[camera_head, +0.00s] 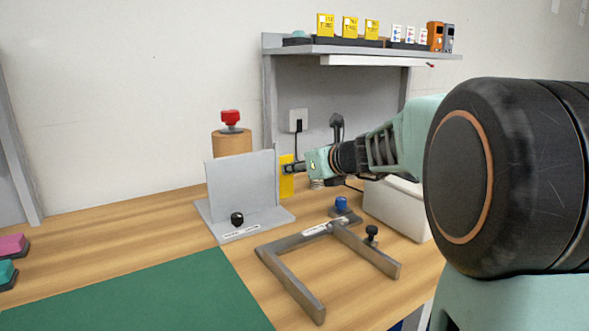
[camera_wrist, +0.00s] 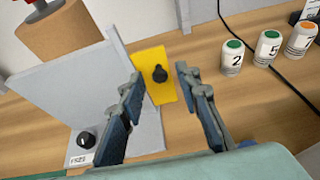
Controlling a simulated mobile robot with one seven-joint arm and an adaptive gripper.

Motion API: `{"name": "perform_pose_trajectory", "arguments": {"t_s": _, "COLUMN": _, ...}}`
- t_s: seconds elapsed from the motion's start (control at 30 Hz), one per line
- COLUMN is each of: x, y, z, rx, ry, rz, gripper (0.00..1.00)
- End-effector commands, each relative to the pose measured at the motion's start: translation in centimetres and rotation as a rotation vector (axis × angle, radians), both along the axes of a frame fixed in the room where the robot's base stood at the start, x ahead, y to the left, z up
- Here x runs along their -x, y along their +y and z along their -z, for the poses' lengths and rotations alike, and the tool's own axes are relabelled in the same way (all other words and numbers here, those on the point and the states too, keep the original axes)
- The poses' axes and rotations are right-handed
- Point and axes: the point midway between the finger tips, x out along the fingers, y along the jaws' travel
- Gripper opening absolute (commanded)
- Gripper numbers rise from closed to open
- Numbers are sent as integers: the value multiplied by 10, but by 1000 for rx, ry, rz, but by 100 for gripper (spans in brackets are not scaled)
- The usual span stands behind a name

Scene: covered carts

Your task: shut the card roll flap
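A yellow plate (camera_head: 286,187) with a black knob (camera_wrist: 159,74) stands at the right edge of an upright grey panel (camera_head: 240,180); I take this plate to be the flap, but no readable label confirms it. The grey panel rises from a flat grey base (camera_head: 240,233) with another black knob (camera_head: 237,219) and a small label. A brown roll (camera_head: 232,143) with a red top stands behind the panel. My gripper (camera_wrist: 160,75) is open, its fingertips on either side of the plate's knob. Whether they touch it, I cannot tell. In the head view, my gripper (camera_head: 288,168) is at the plate.
A grey U-shaped frame (camera_head: 290,282) with knobs lies in front on the wooden table. A white box (camera_head: 397,207) stands at right. Numbered bottles (camera_wrist: 232,58) and a cable stand behind the gripper. A green mat (camera_head: 150,295) lies bare at front left. A shelf (camera_head: 360,50) is overhead.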

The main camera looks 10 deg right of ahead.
Motion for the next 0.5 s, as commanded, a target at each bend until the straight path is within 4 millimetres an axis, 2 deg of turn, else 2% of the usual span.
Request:
{"name": "perform_pose_trajectory", "arguments": {"t_s": 0.27, "x": 0, "y": 0, "z": 0, "rx": 0, "ry": 0, "rz": 0, "gripper": 30}}
{"name": "perform_pose_trajectory", "arguments": {"t_s": 0.5, "x": 0, "y": 0, "z": 0, "rx": 0, "ry": 0, "rz": 0, "gripper": 3}}
